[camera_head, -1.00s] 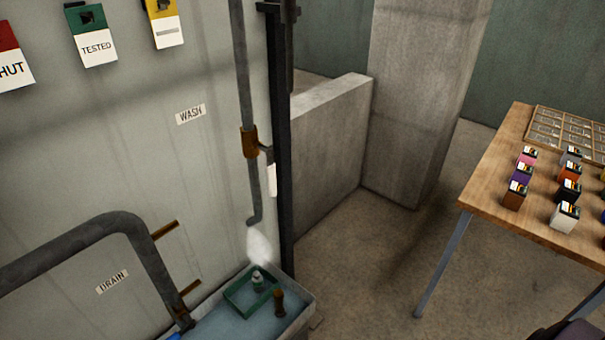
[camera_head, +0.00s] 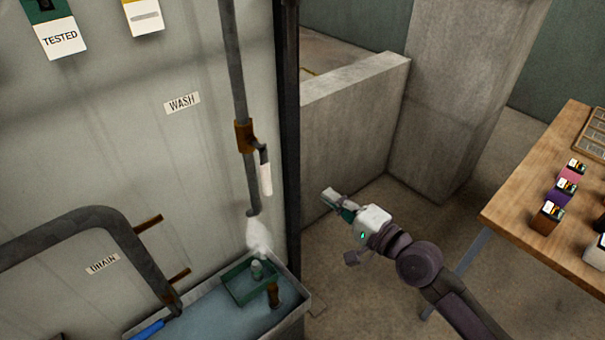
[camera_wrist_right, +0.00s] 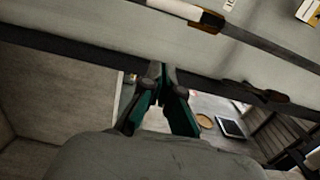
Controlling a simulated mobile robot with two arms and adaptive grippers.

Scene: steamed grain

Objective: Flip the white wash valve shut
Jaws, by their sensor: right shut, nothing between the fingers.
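The white wash valve handle (camera_head: 266,179) hangs down beside the grey wash pipe, from a brown valve body (camera_head: 243,136) below the WASH label (camera_head: 182,103). White spray (camera_head: 258,236) shows under the pipe's outlet. My right gripper (camera_head: 329,195) is shut and empty, to the right of the handle and the dark post, apart from both. In the right wrist view its fingertips (camera_wrist_right: 162,70) are together, and the white handle (camera_wrist_right: 178,8) lies beyond them at the top edge. My left gripper is not in view.
A dark upright post (camera_head: 287,130) stands between handle and gripper. Below is a water-filled basin (camera_head: 306,303) with a green tray (camera_head: 240,289). A wooden table (camera_head: 510,213) with small boxes stands right.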

